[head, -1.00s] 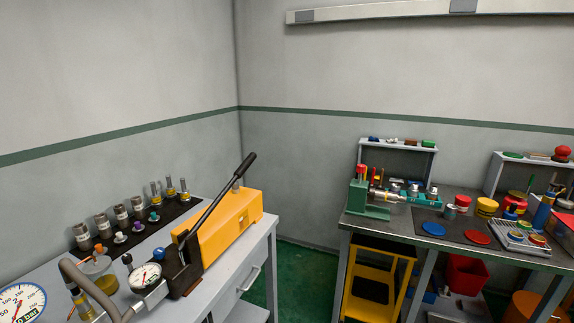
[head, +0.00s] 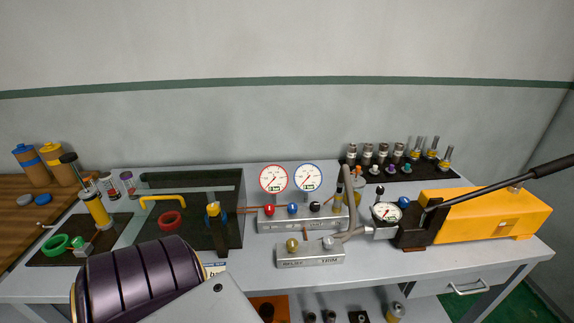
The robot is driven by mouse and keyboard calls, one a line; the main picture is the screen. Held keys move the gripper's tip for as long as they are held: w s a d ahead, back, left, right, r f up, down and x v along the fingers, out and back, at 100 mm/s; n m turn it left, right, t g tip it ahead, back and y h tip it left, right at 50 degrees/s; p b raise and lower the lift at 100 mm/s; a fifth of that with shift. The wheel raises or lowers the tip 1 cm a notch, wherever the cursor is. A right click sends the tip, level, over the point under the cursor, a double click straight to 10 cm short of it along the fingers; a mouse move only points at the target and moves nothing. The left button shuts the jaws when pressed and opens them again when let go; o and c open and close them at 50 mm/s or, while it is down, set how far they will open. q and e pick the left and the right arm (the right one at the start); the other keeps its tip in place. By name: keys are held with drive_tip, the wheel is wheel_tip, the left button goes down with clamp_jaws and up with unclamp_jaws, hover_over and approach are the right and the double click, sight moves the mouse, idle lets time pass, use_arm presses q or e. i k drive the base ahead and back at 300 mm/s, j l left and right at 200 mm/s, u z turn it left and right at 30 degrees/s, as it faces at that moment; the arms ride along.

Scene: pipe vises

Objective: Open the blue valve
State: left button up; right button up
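A small blue valve knob (head: 292,208) sits on a grey manifold block (head: 300,224) in the middle of the bench, between a red knob (head: 269,210) and a black knob (head: 314,206). Two round dials stand behind it, a red-rimmed gauge (head: 273,179) and a blue-rimmed gauge (head: 308,177). Another blue knob (head: 404,202) is on the pump fitting to the right, by a white gauge (head: 386,212). Neither gripper shows; only a dark purple part of my arm fills the lower left. Nothing touches the blue knob.
A lower block (head: 310,255) with yellow and silver knobs stands in front of the manifold. A yellow hand pump (head: 490,214) with a long black lever (head: 500,182) is at the right.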

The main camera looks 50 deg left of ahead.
sight(292, 207)
drive_tip(key=u, duration=1.45)
